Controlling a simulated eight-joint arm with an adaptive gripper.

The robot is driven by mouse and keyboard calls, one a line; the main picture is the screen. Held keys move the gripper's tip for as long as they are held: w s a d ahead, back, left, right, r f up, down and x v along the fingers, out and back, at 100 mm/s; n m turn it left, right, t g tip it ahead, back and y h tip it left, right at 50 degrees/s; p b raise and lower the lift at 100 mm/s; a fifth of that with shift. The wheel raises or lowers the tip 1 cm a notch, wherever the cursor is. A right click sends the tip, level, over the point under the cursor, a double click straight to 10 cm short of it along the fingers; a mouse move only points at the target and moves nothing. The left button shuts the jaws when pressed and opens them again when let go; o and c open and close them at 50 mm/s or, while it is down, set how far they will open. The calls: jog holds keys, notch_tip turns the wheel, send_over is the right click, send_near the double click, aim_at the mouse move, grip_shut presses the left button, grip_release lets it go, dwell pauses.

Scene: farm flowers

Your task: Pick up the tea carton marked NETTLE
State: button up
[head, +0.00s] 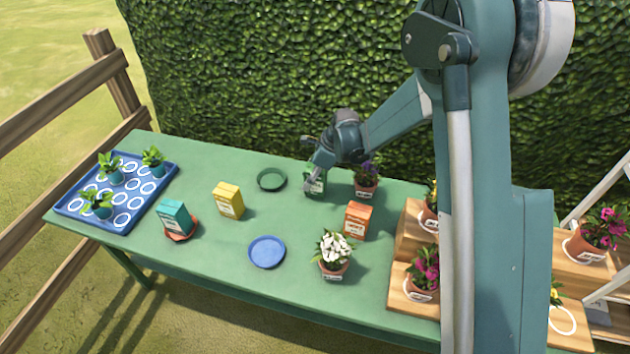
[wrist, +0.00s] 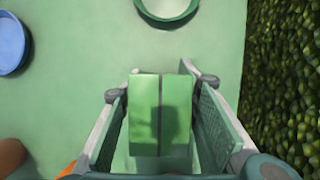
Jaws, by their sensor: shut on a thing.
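A green carton (head: 316,184) with a white label is at the back of the green table, beside the purple-flowered pot. Its label is too small to read. My gripper (head: 313,176) reaches down over it and is shut on it. In the wrist view the green carton's top (wrist: 146,115) shows between the two finger pads, one on each side. I cannot tell whether its base touches the table. A teal carton (head: 175,217) stands on a terracotta saucer, a yellow carton (head: 228,201) stands to its right, and an orange carton (head: 357,220) stands at the right; their labels are unreadable.
A green saucer (head: 271,179) lies left of the held carton, and a blue saucer (head: 267,252) lies nearer the front. The purple-flowered pot (head: 366,186) and white-flowered pot (head: 333,266) stand nearby. A blue tray (head: 70,207) holds seedlings at left. A hedge (head: 270,80) rises behind.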

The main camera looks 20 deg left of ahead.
aim_at(309, 167)
jog(key=shift+r+p, duration=0.85)
jog(key=shift+r, duration=4.15)
jog(key=shift+a, duration=0.15)
